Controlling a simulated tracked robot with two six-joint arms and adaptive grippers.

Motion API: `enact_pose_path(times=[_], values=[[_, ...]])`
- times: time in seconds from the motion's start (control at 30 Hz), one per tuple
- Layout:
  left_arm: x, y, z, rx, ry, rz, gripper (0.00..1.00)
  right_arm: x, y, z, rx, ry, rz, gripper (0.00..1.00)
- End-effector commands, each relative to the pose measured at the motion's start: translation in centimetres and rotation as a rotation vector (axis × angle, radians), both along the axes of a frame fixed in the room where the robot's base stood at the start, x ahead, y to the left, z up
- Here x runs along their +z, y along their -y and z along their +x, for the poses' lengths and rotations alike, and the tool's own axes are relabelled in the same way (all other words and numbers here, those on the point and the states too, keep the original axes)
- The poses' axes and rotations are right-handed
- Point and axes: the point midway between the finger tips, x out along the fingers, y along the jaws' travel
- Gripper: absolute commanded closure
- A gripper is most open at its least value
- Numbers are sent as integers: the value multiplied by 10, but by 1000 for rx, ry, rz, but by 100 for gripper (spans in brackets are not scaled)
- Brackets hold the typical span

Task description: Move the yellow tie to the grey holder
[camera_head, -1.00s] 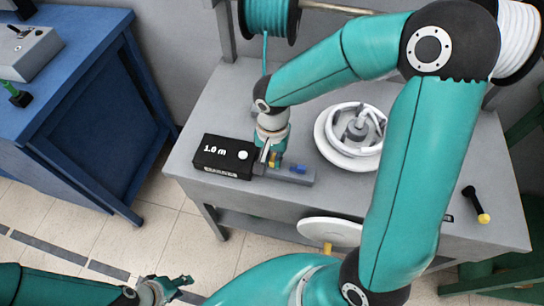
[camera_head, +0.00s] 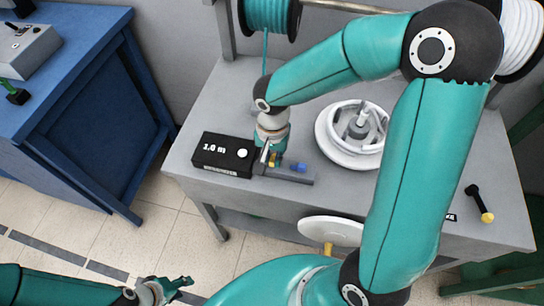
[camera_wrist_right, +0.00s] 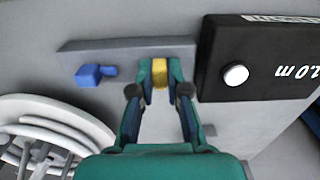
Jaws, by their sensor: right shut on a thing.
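The yellow tie (camera_wrist_right: 160,73) sits between the fingertips of my right gripper (camera_wrist_right: 160,82), which is shut on it. In the head view a bit of the yellow tie (camera_head: 273,162) shows below the right gripper (camera_head: 268,158). The grey holder (camera_wrist_right: 125,51) is a low bar directly beneath these fingertips; it also shows in the head view (camera_head: 300,179). The tie is at the holder, but the fingers hide whether it is seated. A blue tie (camera_wrist_right: 92,75) is on the same holder. My left gripper (camera_head: 182,285) is low at the left, away from the table; its opening is unclear.
A black box marked 1.0 m (camera_head: 222,155) stands beside the holder. A white coil reel (camera_head: 352,135) lies to its right on the grey table (camera_head: 215,105). A black-and-yellow tool (camera_head: 478,203) lies at the right. A teal spool (camera_head: 268,15) hangs at the back.

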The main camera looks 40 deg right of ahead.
Motion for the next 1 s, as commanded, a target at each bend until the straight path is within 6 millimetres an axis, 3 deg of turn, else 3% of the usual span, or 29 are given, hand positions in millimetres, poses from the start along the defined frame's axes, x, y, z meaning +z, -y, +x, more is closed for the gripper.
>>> enact_pose_path(times=[0.2, 0.23, 0.4, 0.77, 1.0], values=[[0, 0, 0, 0, 0, 0, 60, -2, 0, -2, 0, -7, 1, 100], [0, 0, 0, 0, 0, 0, 60, -2, 0, -2, 0, -7, 1, 82], [0, 0, 0, 0, 0, 0, 60, -2, 0, -2, 0, -6, 0, 56], [0, 0, 0, 0, 0, 0, 60, 2, 0, 0, 1, -2, -1, 56], [0, 0, 0, 0, 0, 0, 60, 34, 0, 0, 0, 3, 1, 56]])
